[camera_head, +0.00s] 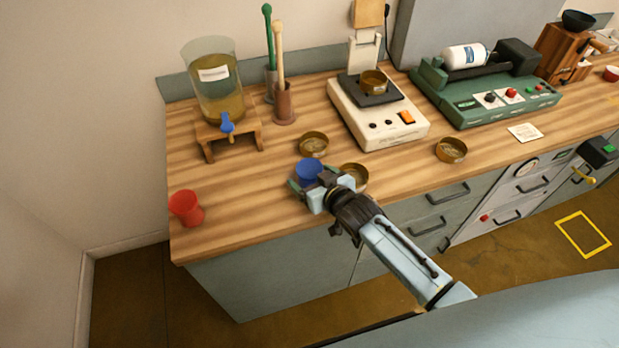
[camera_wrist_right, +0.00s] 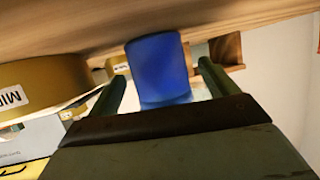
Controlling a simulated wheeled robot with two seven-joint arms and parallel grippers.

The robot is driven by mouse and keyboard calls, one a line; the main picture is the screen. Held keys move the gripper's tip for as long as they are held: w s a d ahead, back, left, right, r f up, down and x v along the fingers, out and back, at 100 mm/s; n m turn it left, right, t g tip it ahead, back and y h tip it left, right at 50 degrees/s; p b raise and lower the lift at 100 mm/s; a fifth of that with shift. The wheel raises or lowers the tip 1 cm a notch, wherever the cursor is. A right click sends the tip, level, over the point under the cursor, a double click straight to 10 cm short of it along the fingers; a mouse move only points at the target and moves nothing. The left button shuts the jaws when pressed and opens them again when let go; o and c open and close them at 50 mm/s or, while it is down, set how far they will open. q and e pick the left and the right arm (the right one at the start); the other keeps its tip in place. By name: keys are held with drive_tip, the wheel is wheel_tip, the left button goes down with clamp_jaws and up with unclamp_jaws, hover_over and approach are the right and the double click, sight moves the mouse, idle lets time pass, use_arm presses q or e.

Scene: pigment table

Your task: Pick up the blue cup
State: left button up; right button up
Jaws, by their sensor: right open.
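The blue cup (camera_head: 309,171) stands on the wooden table near its front edge. In the right wrist view the blue cup (camera_wrist_right: 160,68) appears between the two fingers, with a visible gap on each side. My right gripper (camera_head: 308,184) is open around or just in front of the cup; its body hides the cup's lower part in the head view. The right gripper's fingers (camera_wrist_right: 162,84) also show in the wrist view. I cannot tell whether either finger touches the cup. My left gripper is not in view.
Brass bowls stand close by, one behind the cup (camera_head: 313,144) and one right of the gripper (camera_head: 354,177). A red cup (camera_head: 186,208) stands at the left front. A glass dispenser (camera_head: 214,90) and a white hot plate (camera_head: 377,112) are farther back. The tabletop (camera_head: 240,213) between red cup and gripper is clear.

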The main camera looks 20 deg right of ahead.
drive_tip(key=shift+x, duration=0.8)
drive_tip(key=shift+a, duration=0.1)
drive_tip(key=c, duration=1.1)
wheel_tip(320, 180, up, 10)
drive_tip(key=p, duration=0.1)
drive_tip(key=s+d+r+m+h+b, duration=0.3)
drive_tip(key=s+d+b, duration=0.2)
drive_tip(key=s+b, duration=0.5)
drive_tip(key=w+a+f+n+y+p, duration=0.1)
drive_tip(key=w+p, duration=0.2)
drive_tip(key=w+a+f+n+y+p, duration=0.1)
drive_tip(key=w+a+p, duration=0.1)
drive_tip(key=w+p, duration=0.1)
drive_tip(key=w+a+f+n+y+p, duration=0.1)
drive_tip(key=w+a+p, duration=0.1)
drive_tip(key=w+p, duration=0.2)
